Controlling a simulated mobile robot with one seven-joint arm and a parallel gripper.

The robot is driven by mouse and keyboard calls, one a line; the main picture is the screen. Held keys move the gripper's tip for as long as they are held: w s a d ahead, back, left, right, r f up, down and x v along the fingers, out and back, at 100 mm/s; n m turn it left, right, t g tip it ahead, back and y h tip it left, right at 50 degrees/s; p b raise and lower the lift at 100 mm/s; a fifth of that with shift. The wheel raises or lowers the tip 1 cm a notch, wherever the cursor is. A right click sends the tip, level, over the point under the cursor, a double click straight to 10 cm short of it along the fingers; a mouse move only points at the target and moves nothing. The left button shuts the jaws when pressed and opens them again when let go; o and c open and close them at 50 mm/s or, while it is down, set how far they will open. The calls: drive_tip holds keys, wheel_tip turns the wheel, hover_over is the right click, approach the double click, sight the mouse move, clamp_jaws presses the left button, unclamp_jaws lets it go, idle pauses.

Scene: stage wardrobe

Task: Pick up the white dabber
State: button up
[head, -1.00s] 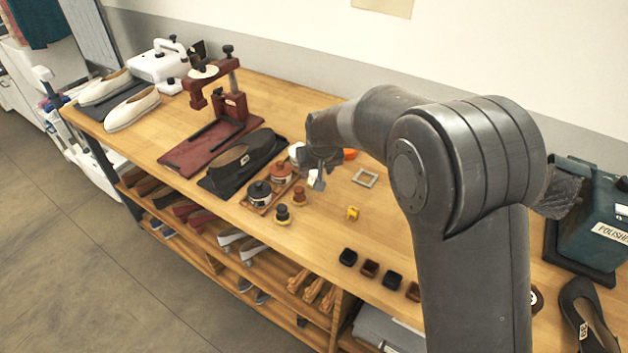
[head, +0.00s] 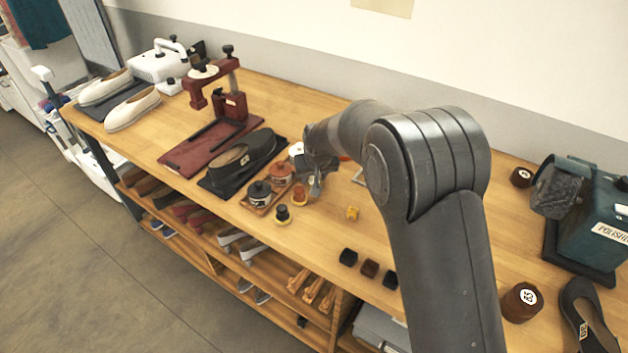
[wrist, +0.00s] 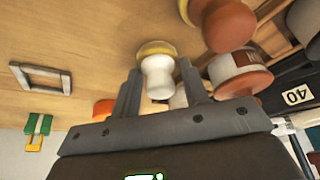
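The white dabber (wrist: 157,77) has a rounded white handle and a yellowish base, and stands on the wooden bench in the wrist view. My gripper (wrist: 158,66) is open, with one finger on each side of the dabber's handle. Gaps show between the handle and both fingers, and I see no grip. In the head view my gripper (head: 315,190) is low over the bench, right of the pot tray, and hides the white dabber there.
A brown-handled dabber (head: 299,193) and a black-handled dabber (head: 283,214) stand close by. Polish pots (head: 260,193) sit on a small wooden tray. A grey square frame (wrist: 42,78) lies to one side.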

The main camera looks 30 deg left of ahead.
drive_tip(key=c, duration=0.4)
drive_tip(key=shift+r, duration=0.1)
drive_tip(key=shift+c, duration=0.2)
